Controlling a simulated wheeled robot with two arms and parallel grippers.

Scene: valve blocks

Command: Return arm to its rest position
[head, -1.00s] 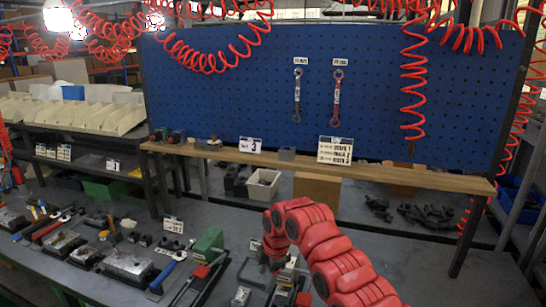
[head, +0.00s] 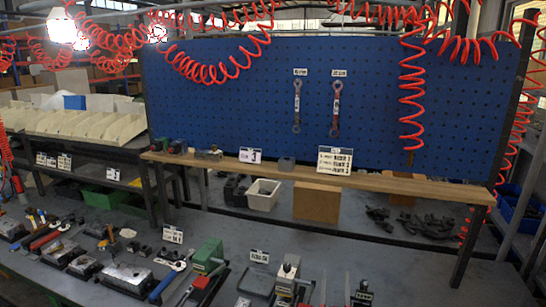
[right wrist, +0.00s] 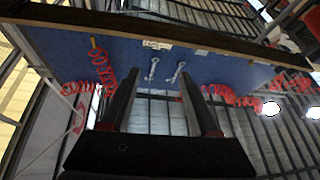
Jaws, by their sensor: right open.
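My right gripper (head: 335,283) shows at the bottom of the head view as two thin upright fingertips, apart from each other. Its red arm is out of the head view. In the right wrist view the gripper (right wrist: 159,76) has its two dark fingers spread, with nothing between them. That camera looks upward at the blue pegboard (right wrist: 215,67) with two wrenches hanging on it. My left gripper is not in view.
A workbench (head: 400,265) with valve blocks and tools lies in front. A green block (head: 207,254) and a grey block (head: 288,270) stand near the gripper. A wooden shelf (head: 400,184) runs below the pegboard (head: 230,100). Red coiled hoses (head: 412,95) hang above.

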